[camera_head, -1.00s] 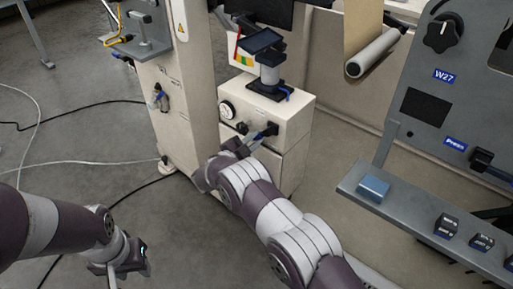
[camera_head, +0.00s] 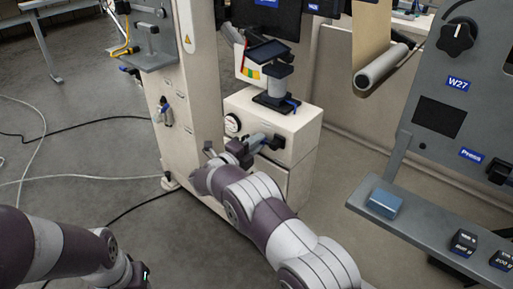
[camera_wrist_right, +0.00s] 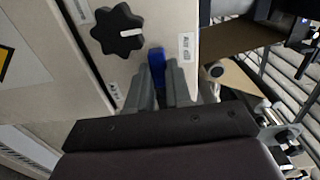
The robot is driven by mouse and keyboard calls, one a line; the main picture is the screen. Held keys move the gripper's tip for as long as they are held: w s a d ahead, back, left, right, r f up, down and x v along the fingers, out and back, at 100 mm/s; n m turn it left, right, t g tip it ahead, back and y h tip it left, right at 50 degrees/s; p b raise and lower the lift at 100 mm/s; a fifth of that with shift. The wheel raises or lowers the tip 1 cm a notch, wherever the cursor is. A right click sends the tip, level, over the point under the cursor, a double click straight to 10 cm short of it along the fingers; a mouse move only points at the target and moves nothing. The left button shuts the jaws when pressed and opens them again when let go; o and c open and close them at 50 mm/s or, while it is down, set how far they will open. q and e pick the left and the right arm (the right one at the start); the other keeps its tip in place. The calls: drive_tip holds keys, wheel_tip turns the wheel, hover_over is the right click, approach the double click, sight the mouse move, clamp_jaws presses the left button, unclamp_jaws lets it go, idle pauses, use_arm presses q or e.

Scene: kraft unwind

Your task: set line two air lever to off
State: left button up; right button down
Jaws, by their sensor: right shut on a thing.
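A cream control cabinet (camera_head: 290,126) stands near the middle of the head view. My right gripper (camera_head: 262,143) is at its front face. In the right wrist view, the gripper (camera_wrist_right: 163,88) is shut on a blue lever handle (camera_wrist_right: 156,58), with a grey finger on each side. A small printed label (camera_wrist_right: 186,46) is beside the handle, too small to read. The lever's pivot and its position marks are hidden. My left gripper is at the bottom left of the head view, mostly cut off by the frame, with its jaws out of sight.
A black knob (camera_wrist_right: 118,30) is close to the lever in the wrist view. A cream column (camera_head: 187,100) stands to the left. A grey shelf (camera_head: 420,232) with small blocks is at the right. Cables lie on the left floor.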

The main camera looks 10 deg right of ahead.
drive_tip(key=shift+m, duration=0.3)
drive_tip(key=c, duration=1)
unclamp_jaws()
drive_tip(key=shift+c, duration=0.2)
drive_tip(key=shift+r, duration=0.1)
drive_tip(key=p+v, duration=0.3)
drive_tip(key=v, duration=0.9)
drive_tip(key=shift+s+a+p, duration=0.3)
